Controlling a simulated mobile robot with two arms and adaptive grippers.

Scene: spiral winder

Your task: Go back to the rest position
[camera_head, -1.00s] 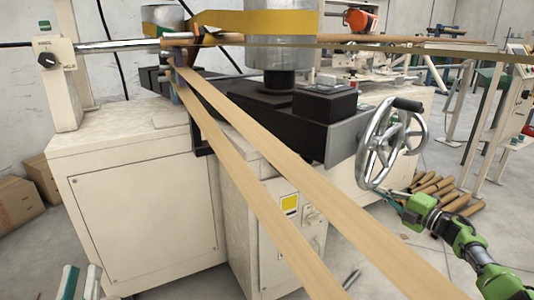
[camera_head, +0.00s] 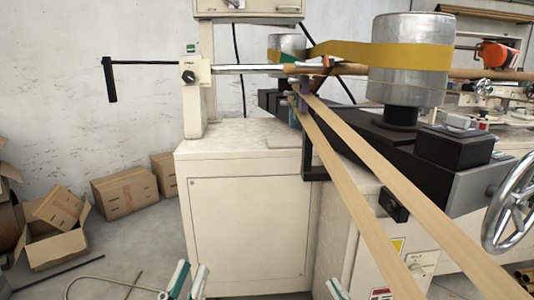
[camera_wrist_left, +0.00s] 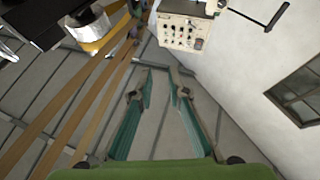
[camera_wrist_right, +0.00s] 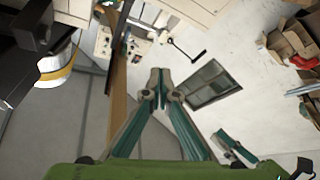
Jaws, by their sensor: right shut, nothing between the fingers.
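My left gripper (camera_head: 188,281) shows only its green-and-white fingertips at the bottom edge of the head view. In the left wrist view its fingers (camera_wrist_left: 160,84) are apart with nothing between them. My right gripper (camera_head: 336,289) just enters the bottom edge of the head view, to the right of the left one. In the right wrist view its fingertips (camera_wrist_right: 159,84) meet, and they hold nothing. Both grippers are in front of the spiral winder's cream cabinet (camera_head: 248,235). The silver handwheel (camera_head: 512,205) is at the right edge, apart from both grippers.
Two long tan paper strips (camera_head: 372,220) slope down from the mandrel towards the lower right, close to my right gripper. A yellow belt (camera_head: 385,55) wraps a metal drum (camera_head: 408,85). Cardboard boxes (camera_head: 125,194) stand at the left wall. Floor between boxes and cabinet is mostly clear.

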